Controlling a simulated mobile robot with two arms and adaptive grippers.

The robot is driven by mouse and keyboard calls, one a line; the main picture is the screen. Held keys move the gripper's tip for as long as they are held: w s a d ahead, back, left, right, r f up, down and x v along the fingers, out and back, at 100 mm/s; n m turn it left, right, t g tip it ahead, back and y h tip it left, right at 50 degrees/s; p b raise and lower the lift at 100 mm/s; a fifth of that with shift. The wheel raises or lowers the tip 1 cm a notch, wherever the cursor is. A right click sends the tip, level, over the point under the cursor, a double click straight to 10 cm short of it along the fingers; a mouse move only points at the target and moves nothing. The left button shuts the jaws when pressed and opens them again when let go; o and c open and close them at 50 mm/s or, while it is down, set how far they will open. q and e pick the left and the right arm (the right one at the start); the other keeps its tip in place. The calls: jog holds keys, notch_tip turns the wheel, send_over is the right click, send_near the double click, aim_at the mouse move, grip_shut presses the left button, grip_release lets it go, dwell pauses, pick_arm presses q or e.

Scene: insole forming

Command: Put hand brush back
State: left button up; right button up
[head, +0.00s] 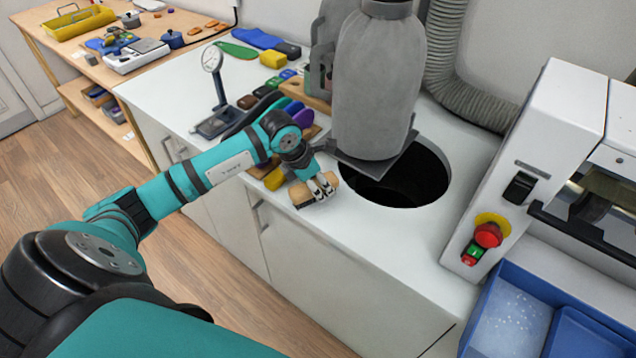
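The hand brush (302,194) has a light wooden body with dark bristles on its underside. It is at the front edge of the white counter, left of the round dark opening. My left gripper (323,188) reaches down onto it from above. Its two fingers are close together on the brush's body and look shut on it. I cannot tell whether the bristles touch the counter or hang just above it. My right gripper is not in view.
The grey cylindrical machine (375,85) stands behind the round opening (405,178). A dial gauge stand (213,88), shoe insoles and small blocks crowd the counter to the left. A white machine with a red button (488,235) and blue trays (515,315) are at right. The counter front right of the brush is clear.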

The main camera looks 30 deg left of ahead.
pick_arm(q)
jog(key=o, duration=0.3)
jog(key=shift+o, duration=0.2)
jog(key=shift+r, duration=0.1)
jog(key=b+v, duration=0.1)
jog(key=v, duration=1.1)
jog(key=shift+b, duration=0.4)
